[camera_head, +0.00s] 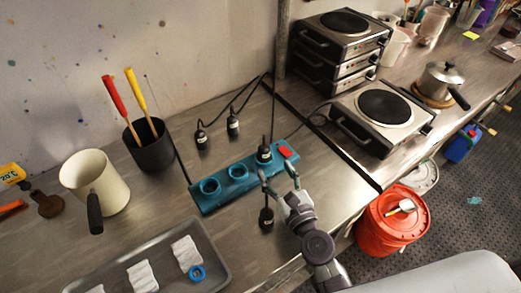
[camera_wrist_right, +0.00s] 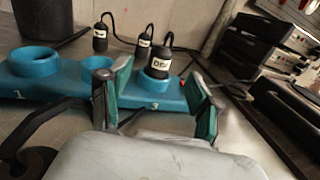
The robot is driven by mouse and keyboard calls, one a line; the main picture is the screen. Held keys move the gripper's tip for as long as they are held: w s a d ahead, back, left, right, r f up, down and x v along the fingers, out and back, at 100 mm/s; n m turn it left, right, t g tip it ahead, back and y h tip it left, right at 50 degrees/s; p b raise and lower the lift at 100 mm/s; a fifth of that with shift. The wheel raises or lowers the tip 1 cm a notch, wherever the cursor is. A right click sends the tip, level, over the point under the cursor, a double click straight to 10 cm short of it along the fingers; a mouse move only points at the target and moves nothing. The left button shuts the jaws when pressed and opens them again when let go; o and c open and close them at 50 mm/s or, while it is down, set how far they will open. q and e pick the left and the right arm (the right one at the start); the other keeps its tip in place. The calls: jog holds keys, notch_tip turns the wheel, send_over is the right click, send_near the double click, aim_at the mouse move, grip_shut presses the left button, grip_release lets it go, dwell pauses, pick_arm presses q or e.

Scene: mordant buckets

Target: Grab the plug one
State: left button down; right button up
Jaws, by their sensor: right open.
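A blue socket strip (camera_head: 229,184) lies on the steel counter. A black plug (camera_head: 264,152) stands in its right socket, marked 3 in the right wrist view, where the plug's white label (camera_wrist_right: 160,62) is only partly readable. Two other black plugs (camera_head: 201,138) (camera_head: 233,122) stand on the counter behind the strip. Another black plug (camera_head: 267,217) is on the counter in front. I cannot read which label says one. My right gripper (camera_head: 279,181) is open and empty at the strip's front right; its fingers (camera_wrist_right: 160,92) frame the seated plug from the near side. My left gripper is not in view.
A grey tray (camera_head: 218,244) with white bundles and a blue ring is at front left. A cream pot (camera_head: 95,183) and a dark holder (camera_head: 151,153) with red and yellow handles stand left. A hotplate (camera_head: 383,112) is right; a red bucket (camera_head: 393,218) stands beyond the counter edge.

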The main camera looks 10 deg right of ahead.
aim_at(266, 154)
jog(key=w, duration=0.2)
jog(key=w+a+p, duration=0.1)
jog(key=w, duration=0.5)
jog(key=shift+w+a+f, duration=0.15)
jog(key=shift+w+f, duration=0.05)
jog(key=shift+w, duration=0.05)
jog(key=shift+s, duration=0.1)
jog(key=shift+c, duration=0.9)
grip_shut()
